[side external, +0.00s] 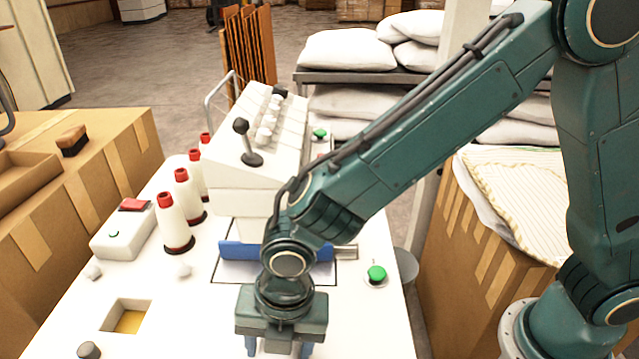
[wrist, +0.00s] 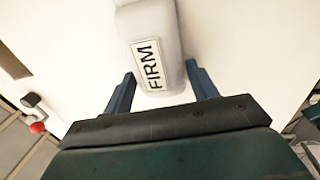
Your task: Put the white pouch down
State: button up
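The white pouch (wrist: 165,25) shows in the wrist view, with a pale label reading FIRM. In the side external view my gripper (side external: 279,347) points down over the front part of the white table (side external: 190,320). The pouch is not visible there; the gripper body and the frame's lower edge cut off that spot. I cannot tell whether the pouch touches the table.
Behind my gripper stands a white machine (side external: 240,190) with a blue bar (side external: 232,250). Red-topped white cones (side external: 174,225), a switch box (side external: 125,232), a square opening (side external: 127,318) and a green button (side external: 376,273) are on the table. Cardboard boxes flank it on both sides.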

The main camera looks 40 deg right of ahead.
jog(key=shift+o, duration=1.1)
jog(key=shift+r, duration=0.1)
notch_tip(320, 180, up, 12)
jog(key=s+d, duration=0.1)
jog(key=shift+d, duration=0.1)
